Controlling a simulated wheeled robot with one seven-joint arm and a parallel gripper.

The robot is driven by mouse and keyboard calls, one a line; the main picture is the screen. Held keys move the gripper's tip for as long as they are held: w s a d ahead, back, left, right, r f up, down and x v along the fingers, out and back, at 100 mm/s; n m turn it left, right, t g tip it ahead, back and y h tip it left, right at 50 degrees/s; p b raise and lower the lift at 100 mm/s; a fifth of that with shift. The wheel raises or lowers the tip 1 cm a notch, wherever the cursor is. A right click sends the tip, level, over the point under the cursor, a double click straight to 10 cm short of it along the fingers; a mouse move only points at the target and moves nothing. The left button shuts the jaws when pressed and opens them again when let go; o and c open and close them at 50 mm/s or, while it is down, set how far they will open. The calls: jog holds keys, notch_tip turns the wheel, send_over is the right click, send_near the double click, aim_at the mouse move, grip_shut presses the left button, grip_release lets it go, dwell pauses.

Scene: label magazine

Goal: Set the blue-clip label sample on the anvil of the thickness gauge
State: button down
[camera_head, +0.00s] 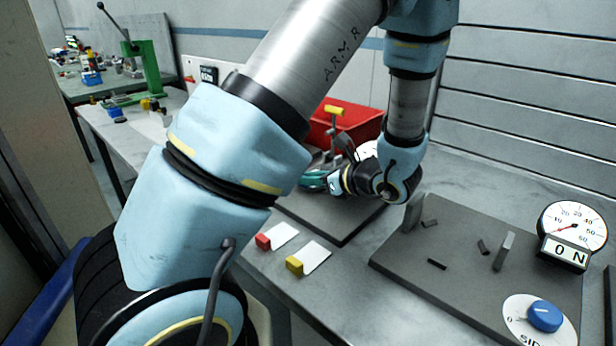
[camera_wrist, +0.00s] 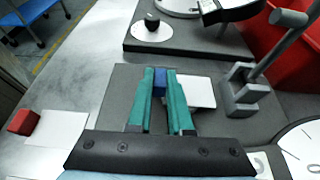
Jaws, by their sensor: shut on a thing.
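My gripper (camera_head: 313,181) reaches low over a dark plate at the middle of the bench, largely hidden by its own wrist in the head view. In the wrist view its two teal fingers (camera_wrist: 160,74) are shut on the blue clip (camera_wrist: 159,86) of the label sample. The sample's white label (camera_wrist: 197,92) sticks out right of the fingers, over the dark grey plate (camera_wrist: 118,95). I cannot tell whether it touches the plate. A grey upright fitting with a lever (camera_wrist: 243,92) stands just right of the label. I cannot make out the anvil for certain.
Red-clip (camera_head: 263,241) and yellow-clip (camera_head: 294,265) samples lie on the bench's front. A red bin (camera_head: 365,124) stands behind.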

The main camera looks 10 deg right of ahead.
jog(key=shift+f, duration=0.2)
jog(key=c, duration=0.8)
grip_release()
jog(key=shift+c, duration=0.2)
jog(key=shift+r, duration=0.15)
jog(key=shift+s+d+r, duration=0.1)
jog(key=shift+s+d, duration=0.05)
jog(key=b+v, duration=0.2)
jog(key=v, duration=0.9)
jog(key=shift+s+d+r+b, duration=0.1)
jog(key=shift+s+r+b, duration=0.15)
jog(key=shift+b, duration=0.15)
